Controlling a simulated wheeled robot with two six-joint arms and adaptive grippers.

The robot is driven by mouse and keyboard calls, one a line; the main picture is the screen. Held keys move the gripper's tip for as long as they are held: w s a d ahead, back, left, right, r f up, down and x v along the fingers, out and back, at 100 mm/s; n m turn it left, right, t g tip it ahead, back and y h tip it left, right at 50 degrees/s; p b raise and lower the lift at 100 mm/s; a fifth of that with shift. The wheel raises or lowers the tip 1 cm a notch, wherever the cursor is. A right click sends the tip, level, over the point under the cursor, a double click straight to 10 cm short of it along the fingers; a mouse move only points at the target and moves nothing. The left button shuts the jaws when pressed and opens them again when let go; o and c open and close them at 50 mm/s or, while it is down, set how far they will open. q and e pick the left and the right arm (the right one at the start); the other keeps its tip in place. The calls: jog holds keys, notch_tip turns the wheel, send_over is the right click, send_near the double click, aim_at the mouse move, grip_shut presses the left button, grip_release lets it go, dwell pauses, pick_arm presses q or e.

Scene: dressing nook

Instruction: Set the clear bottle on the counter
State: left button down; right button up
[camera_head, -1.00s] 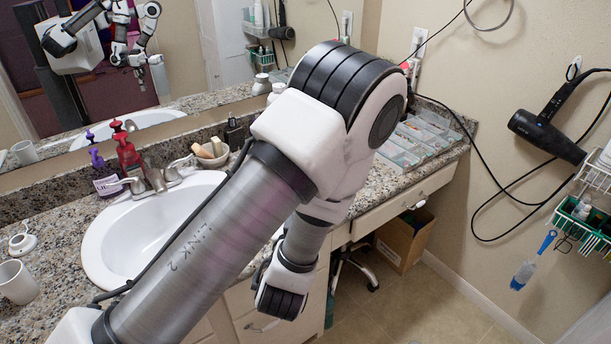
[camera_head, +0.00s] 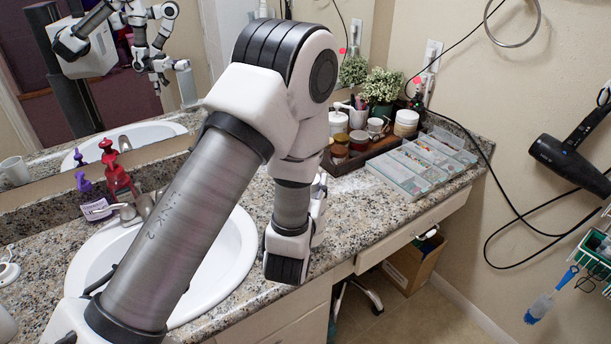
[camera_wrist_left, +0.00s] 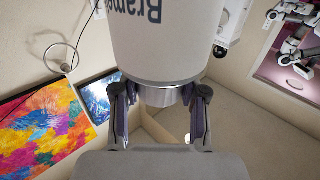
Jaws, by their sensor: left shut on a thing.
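In the left wrist view, a pale bottle (camera_wrist_left: 160,40) with dark lettering and a silvery neck fills the top middle. My left gripper (camera_wrist_left: 161,96) is shut on its neck. In the head view my own arm hides the gripper and bottle directly, but a pale bottle shows in the mirror (camera_head: 187,90) beside the reflected gripper. The granite counter (camera_head: 352,222) runs across the head view, with bare stone right of the white sink (camera_head: 235,262). My left wrist appears above or in front of this area. My right gripper is not in view.
A tray (camera_head: 345,168) of jars, a plant (camera_head: 381,88) and clear compartment boxes (camera_head: 412,170) occupy the counter's back right. Red (camera_head: 116,172) and purple (camera_head: 97,200) pump bottles stand behind the sink. A hair dryer (camera_head: 566,160) hangs on the right wall.

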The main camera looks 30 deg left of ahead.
pick_arm(q)
jog(key=w+a+f+p, duration=0.2)
jog(key=w+a+f, duration=0.2)
jog(key=w+a, duration=0.2)
jog(key=x, duration=0.2)
jog(key=shift+w+f+p, duration=0.25)
jog(key=shift+p, duration=0.05)
jog(key=shift+s+f, duration=0.1)
jog(key=shift+f, duration=0.05)
jog(key=c, duration=0.6)
grip_release()
jog(key=b+v, duration=0.2)
jog(key=v, duration=1)
